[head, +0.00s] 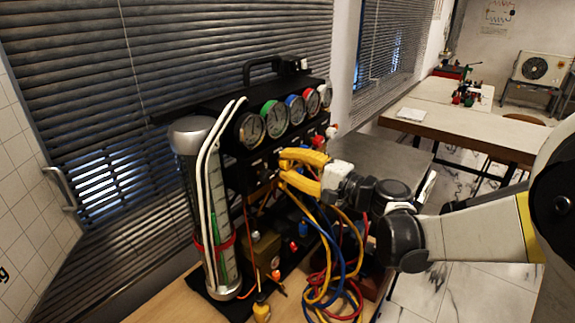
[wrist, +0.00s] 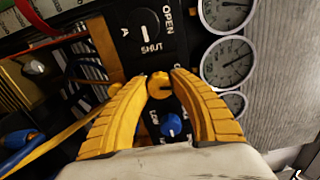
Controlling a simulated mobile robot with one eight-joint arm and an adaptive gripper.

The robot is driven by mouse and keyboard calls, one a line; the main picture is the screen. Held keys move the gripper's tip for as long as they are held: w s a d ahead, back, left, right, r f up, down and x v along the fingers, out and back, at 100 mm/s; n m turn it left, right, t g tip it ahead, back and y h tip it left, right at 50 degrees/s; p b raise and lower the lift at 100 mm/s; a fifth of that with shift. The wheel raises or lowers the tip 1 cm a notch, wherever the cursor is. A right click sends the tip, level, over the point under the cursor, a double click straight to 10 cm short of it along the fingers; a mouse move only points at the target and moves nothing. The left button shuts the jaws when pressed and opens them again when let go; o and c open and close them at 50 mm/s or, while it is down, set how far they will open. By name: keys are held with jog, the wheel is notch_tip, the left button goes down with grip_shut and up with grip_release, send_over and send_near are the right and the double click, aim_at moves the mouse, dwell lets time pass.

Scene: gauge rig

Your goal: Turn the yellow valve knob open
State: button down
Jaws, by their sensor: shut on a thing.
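The yellow valve knob (wrist: 160,86) is a small round knob with a dark mark on its face, on the black panel in the wrist view. My gripper (wrist: 160,80) has yellow ribbed fingers, and its tips are closed on the left and right sides of the knob. In the head view my gripper (head: 282,164) reaches from the right to the panel below the gauges. The knob is hidden or too small to make out there.
A black knob (wrist: 145,24) marked OPEN and SHUT sits above the yellow one, and a blue knob (wrist: 171,124) below. Round gauges (head: 250,129) line the rig's top. A clear cylinder (head: 190,190) stands left. Blue, yellow and red hoses (head: 335,285) hang below my gripper.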

jog(key=shift+n, duration=1)
jog(key=c, duration=1.1)
grip_release()
jog(key=shift+o, duration=0.2)
jog(key=v, duration=1.2)
